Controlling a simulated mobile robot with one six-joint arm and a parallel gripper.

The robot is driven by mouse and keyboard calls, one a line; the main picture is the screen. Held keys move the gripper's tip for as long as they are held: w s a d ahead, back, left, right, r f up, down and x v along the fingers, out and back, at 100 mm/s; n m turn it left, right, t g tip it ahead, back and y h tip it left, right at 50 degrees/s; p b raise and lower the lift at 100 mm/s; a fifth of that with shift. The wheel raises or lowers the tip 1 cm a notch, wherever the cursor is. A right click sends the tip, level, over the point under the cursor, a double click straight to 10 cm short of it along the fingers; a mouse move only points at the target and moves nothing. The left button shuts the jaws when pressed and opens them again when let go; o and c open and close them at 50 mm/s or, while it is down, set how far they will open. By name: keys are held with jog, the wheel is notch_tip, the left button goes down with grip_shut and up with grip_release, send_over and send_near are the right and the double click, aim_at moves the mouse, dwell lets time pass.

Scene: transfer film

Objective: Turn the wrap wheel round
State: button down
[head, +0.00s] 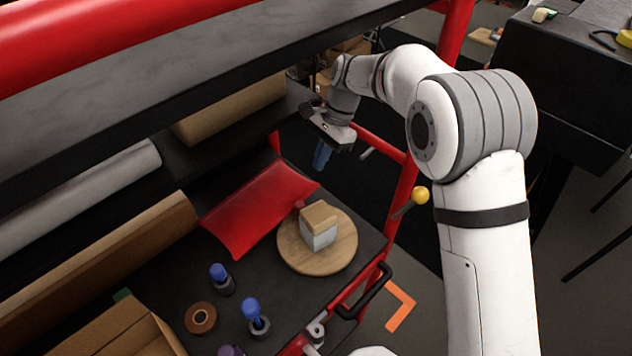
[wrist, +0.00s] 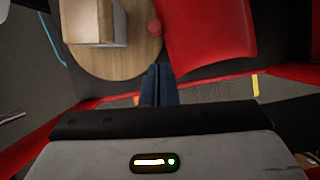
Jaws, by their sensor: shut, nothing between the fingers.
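The wrap wheel appears as a round wooden disc (head: 290,262) lying flat on the dark cart shelf, and it also shows in the wrist view (wrist: 122,62). A small box with a brown top and pale sides (head: 320,230) stands on it; in the wrist view the box (wrist: 90,22) is at upper left. A small red knob (head: 299,205) is at the disc's far edge, and in the wrist view the knob (wrist: 154,27) lies beyond my fingertips. My gripper (head: 321,160) has its blue fingers shut and empty, pointing down above the shelf; in the wrist view the fingers (wrist: 158,72) overlap the disc's edge.
A red sloped panel (head: 258,210) lies beside the disc. Blue-topped bottles (head: 254,312), a tape roll (head: 201,318) and an open cardboard box (head: 120,330) stand nearer. Red cart posts (head: 403,190) and a yellow-knobbed lever (head: 419,196) are at right. A dark upper shelf (head: 150,80) hangs overhead.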

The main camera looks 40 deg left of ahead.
jog(key=s+f+m+b, duration=0.1)
jog(key=f+b, duration=0.1)
jog(key=f, duration=0.1)
jog(key=s+f+m+b, duration=0.1)
jog(key=f+b, duration=0.1)
jog(key=f, duration=0.1)
jog(key=s+f+m+y+b, duration=0.1)
jog(key=s+f+b, duration=0.1)
jog(key=f+b, duration=0.1)
jog(key=shift+d+f, duration=0.3)
jog(key=shift+f, duration=0.1)
jog(key=shift+s+a+n+p, duration=0.35)
jog(key=shift+s+a+n, duration=0.2)
jog(key=shift+s, duration=0.2)
jog(key=shift+r, duration=0.1)
